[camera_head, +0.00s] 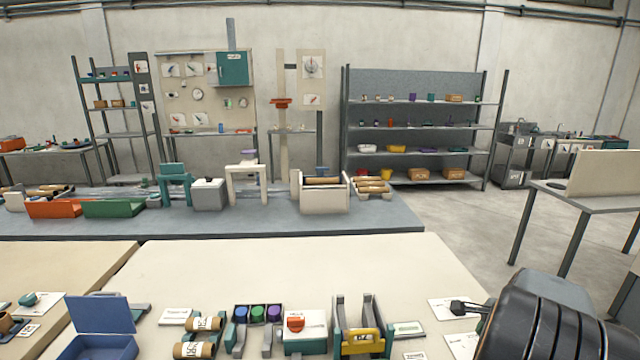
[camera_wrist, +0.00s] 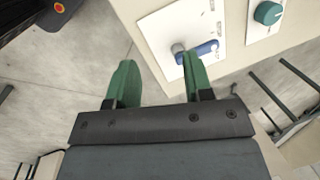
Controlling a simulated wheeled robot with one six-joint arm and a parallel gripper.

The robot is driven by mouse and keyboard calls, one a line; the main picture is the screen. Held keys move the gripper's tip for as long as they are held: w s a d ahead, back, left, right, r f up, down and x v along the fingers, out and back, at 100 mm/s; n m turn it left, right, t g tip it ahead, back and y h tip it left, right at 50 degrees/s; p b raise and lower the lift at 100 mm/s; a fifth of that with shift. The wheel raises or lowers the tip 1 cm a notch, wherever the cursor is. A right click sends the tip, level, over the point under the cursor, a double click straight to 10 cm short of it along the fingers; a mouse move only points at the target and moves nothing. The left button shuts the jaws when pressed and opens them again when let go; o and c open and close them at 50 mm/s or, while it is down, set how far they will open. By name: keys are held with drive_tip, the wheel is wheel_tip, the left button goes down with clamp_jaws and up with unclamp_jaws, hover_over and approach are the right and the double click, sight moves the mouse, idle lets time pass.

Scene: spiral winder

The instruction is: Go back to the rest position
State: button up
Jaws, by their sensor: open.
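My gripper (camera_wrist: 158,85) shows in the wrist view with its two green fingers spread apart and nothing between them. Beyond the right finger is a pale panel (camera_wrist: 235,65) with a white plate, a blue-handled lever (camera_wrist: 205,49) and a teal knob (camera_wrist: 268,13). The right finger overlaps the plate just below the lever in the picture; I cannot tell whether it touches.
A cream worktable (camera_head: 300,262) holds a blue open box (camera_head: 100,313), cardboard tubes (camera_head: 195,350), a tray of coloured spools and a yellow-handled fixture (camera_head: 362,342). A long grey bench (camera_head: 385,218) with machine parts stands behind. Shelves line the wall. Open floor (camera_head: 460,215) lies right of centre.

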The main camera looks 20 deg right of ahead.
drive_tip(key=a+r+n, duration=0.2)
drive_tip(key=a+n, duration=0.9)
drive_tip(key=a, duration=0.5)
drive_tip(key=a+r+n+t, duration=0.1)
drive_tip(key=a+r+n, duration=0.1)
drive_tip(key=a+n, duration=1)
drive_tip(key=w+a, duration=0.1)
drive_tip(key=a, duration=0.4)
drive_tip(key=shift+r, duration=0.35)
drive_tip(key=shift+c, duration=0.4)
